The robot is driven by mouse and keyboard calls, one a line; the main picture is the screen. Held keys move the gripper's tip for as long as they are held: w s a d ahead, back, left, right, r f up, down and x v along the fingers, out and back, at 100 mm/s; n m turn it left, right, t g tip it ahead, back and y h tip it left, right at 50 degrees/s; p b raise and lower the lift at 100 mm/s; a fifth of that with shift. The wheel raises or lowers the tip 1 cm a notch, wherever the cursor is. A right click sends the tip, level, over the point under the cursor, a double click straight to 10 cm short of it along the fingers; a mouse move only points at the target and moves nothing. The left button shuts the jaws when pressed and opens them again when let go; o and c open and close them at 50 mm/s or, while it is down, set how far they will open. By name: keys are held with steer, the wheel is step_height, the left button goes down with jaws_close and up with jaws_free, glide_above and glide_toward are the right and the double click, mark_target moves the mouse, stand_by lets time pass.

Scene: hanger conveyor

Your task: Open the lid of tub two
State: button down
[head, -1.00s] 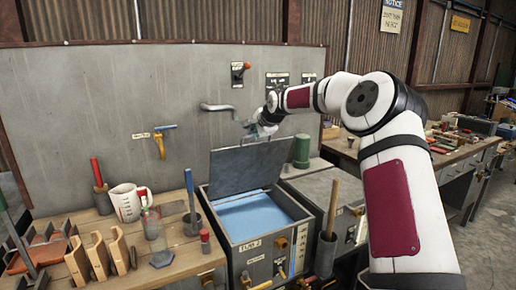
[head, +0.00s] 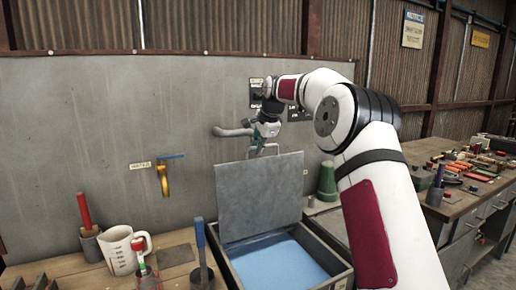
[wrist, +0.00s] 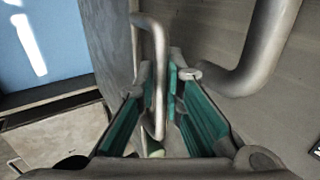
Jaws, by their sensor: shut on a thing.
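Tub two (head: 334,252) stands open on the bench, with blue liquid (head: 280,262) inside. Its grey lid (head: 258,193) stands nearly upright at the back of the tub. My gripper (head: 262,147) is at the lid's upper edge. In the wrist view my gripper (wrist: 168,100) is shut on a bent metal handle (wrist: 152,40) between its green-padded fingers. The lid also shows edge-on in the wrist view (wrist: 98,38), with the blue liquid (wrist: 45,45) to its left. The tub's label is out of the head view now.
A grey wall spout (head: 232,131) is close to my gripper and shows large in the wrist view (wrist: 262,50). A jug (head: 118,248) and a blue-handled tool (head: 201,240) stand left of the tub; a green pot (head: 327,182) stands behind right.

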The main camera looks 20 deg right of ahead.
steer(key=shift+w, duration=0.1)
steer(key=c, duration=1.7)
jaws_free()
steer(key=v, duration=1.2)
